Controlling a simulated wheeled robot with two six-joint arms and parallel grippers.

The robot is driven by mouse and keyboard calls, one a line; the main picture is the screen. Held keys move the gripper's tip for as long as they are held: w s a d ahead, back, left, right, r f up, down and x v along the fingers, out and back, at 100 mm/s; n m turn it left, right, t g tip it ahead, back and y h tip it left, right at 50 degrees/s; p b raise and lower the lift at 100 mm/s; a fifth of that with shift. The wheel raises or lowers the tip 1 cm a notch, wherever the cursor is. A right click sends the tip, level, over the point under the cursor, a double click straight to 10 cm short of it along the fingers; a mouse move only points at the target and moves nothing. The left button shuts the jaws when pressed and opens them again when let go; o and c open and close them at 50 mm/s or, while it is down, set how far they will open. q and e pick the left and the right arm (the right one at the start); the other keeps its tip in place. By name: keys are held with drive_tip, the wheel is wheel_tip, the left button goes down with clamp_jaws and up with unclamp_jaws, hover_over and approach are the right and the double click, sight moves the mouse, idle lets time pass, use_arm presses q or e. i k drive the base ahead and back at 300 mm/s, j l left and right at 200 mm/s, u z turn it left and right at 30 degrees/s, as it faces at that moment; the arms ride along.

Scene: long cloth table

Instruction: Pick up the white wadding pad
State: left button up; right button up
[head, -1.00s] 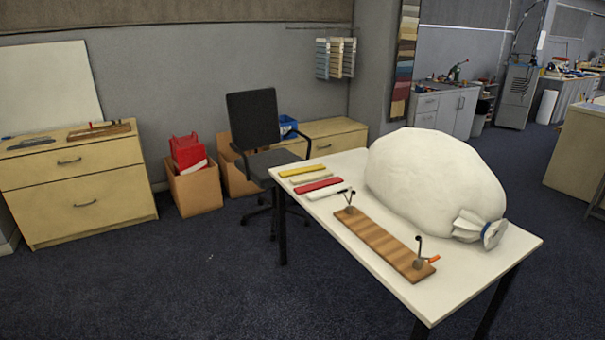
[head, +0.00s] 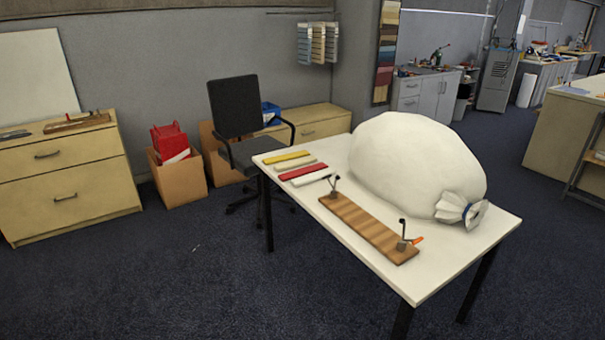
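Several flat strip-like pads lie side by side at the far left end of the white table (head: 440,262). They are a yellow pad (head: 287,159), a cream-white pad (head: 296,166), a red pad (head: 303,173) and a white pad (head: 313,179) nearest to me. Two of them look whitish; I cannot tell from the picture which is the wadding pad. Nothing covers them. Neither of my grippers is in view.
A big white tied sack (head: 415,165) fills the table's right side. A wooden board (head: 368,228) with upright metal fittings lies along the near edge. An office chair (head: 235,110) stands behind the table's left end. Dark floor (head: 200,275) in front is clear.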

sight(305, 180)
drive_tip(key=z, duration=0.3)
drive_tip(key=i+j+z, duration=0.55)
drive_tip(key=z, duration=0.3)
drive_tip(key=i+j+z, duration=0.2)
drive_tip(key=j+z, duration=0.2)
drive_tip(key=j, duration=0.15)
